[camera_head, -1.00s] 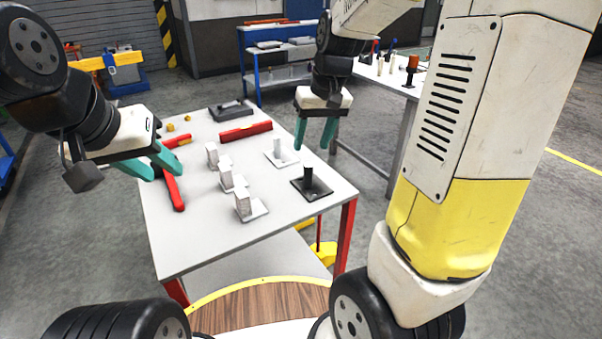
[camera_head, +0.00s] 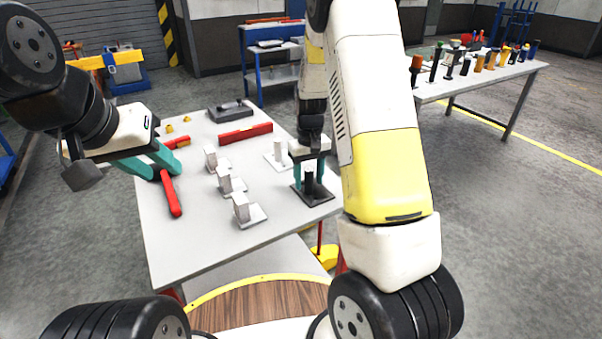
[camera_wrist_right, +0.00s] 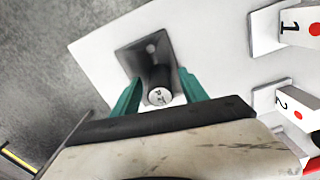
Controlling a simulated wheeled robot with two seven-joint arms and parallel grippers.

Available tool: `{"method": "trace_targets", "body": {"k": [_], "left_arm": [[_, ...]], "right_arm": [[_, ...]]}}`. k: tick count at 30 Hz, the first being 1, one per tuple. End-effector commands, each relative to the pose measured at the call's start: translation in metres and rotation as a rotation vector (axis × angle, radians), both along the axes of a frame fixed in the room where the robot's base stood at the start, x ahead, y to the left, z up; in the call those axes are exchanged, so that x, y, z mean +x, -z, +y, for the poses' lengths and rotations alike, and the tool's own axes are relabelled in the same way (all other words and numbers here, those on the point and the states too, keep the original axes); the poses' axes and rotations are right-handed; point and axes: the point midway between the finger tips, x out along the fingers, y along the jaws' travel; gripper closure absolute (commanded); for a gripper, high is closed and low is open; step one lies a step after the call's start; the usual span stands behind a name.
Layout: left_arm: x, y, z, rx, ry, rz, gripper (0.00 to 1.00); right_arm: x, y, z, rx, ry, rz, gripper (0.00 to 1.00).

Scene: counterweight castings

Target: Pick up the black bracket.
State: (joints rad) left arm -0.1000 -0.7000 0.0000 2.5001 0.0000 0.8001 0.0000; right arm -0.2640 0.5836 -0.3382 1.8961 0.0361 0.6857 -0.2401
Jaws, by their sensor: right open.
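The black bracket (camera_head: 308,188) is a flat dark plate with an upright black post, standing near the table's right front corner. In the right wrist view the bracket (camera_wrist_right: 158,75) shows its post top, with pale marks on it. My right gripper (camera_head: 310,178) is over the bracket, its teal fingers on either side of the post. In the right wrist view the right gripper (camera_wrist_right: 160,92) is open, with gaps visible beside the post.
The table (camera_head: 200,250) also holds several pale brackets, such as a white one (camera_head: 279,158) just behind the black bracket. A red bar (camera_head: 245,134) and a dark casting (camera_head: 231,111) lie further back. A second table (camera_head: 480,78) with several posts stands at right.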

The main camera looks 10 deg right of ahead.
Motion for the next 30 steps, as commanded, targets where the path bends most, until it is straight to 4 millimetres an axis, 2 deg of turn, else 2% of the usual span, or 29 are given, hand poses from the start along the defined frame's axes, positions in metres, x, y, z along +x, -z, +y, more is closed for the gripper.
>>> {"method": "trace_targets", "body": {"k": [3,11,14,19,20,30], "left_arm": [[0.0,0.0,0.0,0.0,0.0,0.0,0.64],[0.0,0.0,0.0,0.0,0.0,0.0,0.64],[0.0001,-0.0001,0.0,0.0,0.0,0.0,0.64],[0.0,0.0,0.0,0.0,0.0,0.0,0.64],[0.0,0.0,0.0,0.0,0.0,0.0,0.64],[0.0,0.0,0.0,0.0,0.0,0.0,0.64]], "right_arm": [[0.0,0.0135,0.0006,0.001,0.001,0.001,0.49],[0.0004,0.0164,0.0006,0.001,0.0,-0.001,0.49],[0.0004,0.0163,0.0007,0.001,0.0,-0.001,0.64],[0.0004,0.0161,0.0007,0.001,0.0,-0.001,0.98],[0.0004,0.0161,0.0007,0.001,0.0,-0.001,1.0],[0.0005,0.0159,0.0006,0.001,0.0,-0.002,1.0]]}}
